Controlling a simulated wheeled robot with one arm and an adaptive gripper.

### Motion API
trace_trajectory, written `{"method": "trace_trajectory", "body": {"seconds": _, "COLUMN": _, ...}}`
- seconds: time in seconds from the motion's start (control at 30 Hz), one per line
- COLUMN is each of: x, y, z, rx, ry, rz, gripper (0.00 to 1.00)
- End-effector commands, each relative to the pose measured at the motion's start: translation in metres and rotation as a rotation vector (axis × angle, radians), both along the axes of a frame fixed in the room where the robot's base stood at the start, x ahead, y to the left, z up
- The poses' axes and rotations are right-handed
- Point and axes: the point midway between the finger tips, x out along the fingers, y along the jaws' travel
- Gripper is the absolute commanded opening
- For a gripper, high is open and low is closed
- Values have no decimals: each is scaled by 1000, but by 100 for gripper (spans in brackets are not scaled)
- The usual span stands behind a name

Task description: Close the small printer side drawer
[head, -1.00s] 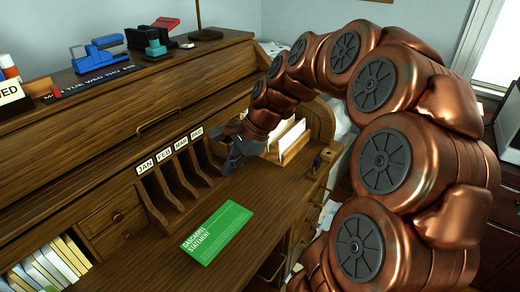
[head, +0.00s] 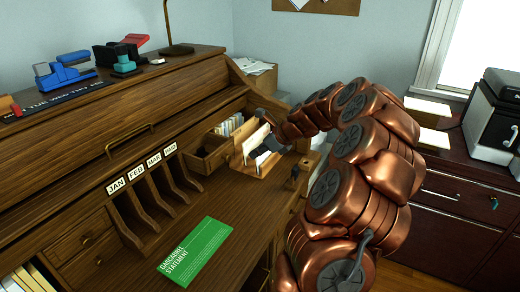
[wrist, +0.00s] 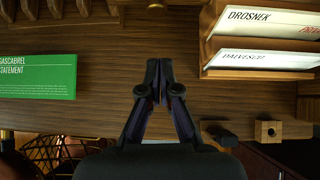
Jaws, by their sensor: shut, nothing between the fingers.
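A small wooden drawer (head: 208,155) stands pulled out of the desk, between the month slots and the letter rack, on the side toward the printer (head: 492,112). Its open top shows in the head view. In the wrist view, what seems to be its front with a small knob (wrist: 157,4) shows at the top edge, ahead of my fingertips. My gripper (wrist: 157,72) is shut and empty above the desk top, with a gap to that knob. In the head view, my gripper (head: 263,149) is dark and partly hidden, overlapping the letter rack.
The letter rack (head: 249,152) with upright letters is close to the right of my gripper. Month slots (head: 150,200) are left of the drawer. A green statement (head: 195,252) lies flat on the desk. Bare desk top (head: 228,196) lies in front of the drawer.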

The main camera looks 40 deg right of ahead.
Motion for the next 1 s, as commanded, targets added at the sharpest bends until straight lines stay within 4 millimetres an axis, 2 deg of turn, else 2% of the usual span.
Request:
{"method": "trace_trajectory", "body": {"seconds": 0.3, "x": 36, "y": 17, "z": -41, "rx": 3, "ry": 4, "rz": 6, "gripper": 0}}
{"method": "trace_trajectory", "body": {"seconds": 0.6, "x": 66, "y": 29, "z": -39, "rx": 1, "ry": 1, "rz": 6, "gripper": 0}}
{"method": "trace_trajectory", "body": {"seconds": 1.0, "x": 71, "y": 30, "z": -39, "rx": 1, "ry": 1, "rz": 4, "gripper": 0}}
